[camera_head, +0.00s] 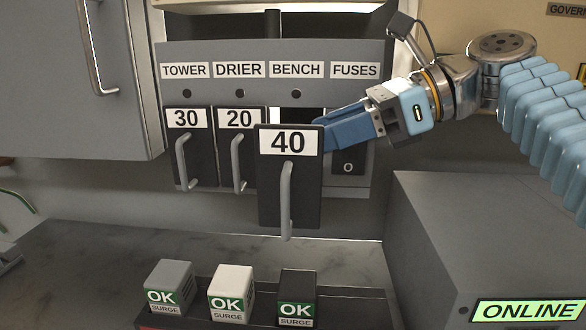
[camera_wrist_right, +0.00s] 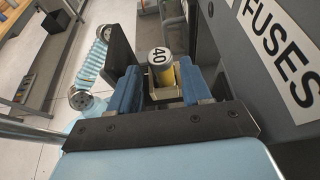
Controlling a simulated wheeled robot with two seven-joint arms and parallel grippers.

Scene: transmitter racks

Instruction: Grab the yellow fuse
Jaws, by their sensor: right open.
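The yellow fuse (camera_wrist_right: 166,75), with a white end marked 40, sits in a pale holder in the right wrist view. It is behind the black 40 carrier (camera_head: 272,185), which stands pulled out from the panel under BENCH. In the head view the carrier hides the fuse. My right gripper (camera_head: 327,131) reaches in from the right behind the carrier's upper right edge. In the wrist view its blue fingers (camera_wrist_right: 160,84) are open, one on each side of the fuse. I cannot tell whether they touch it. My left gripper is not in view.
Black carriers marked 30 (camera_head: 185,152) and 20 (camera_head: 238,150) sit in the panel (camera_head: 215,55) to the left. Three OK surge blocks (camera_head: 231,284) stand in a low tray below. A grey ONLINE box (camera_head: 470,240) is at the lower right.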

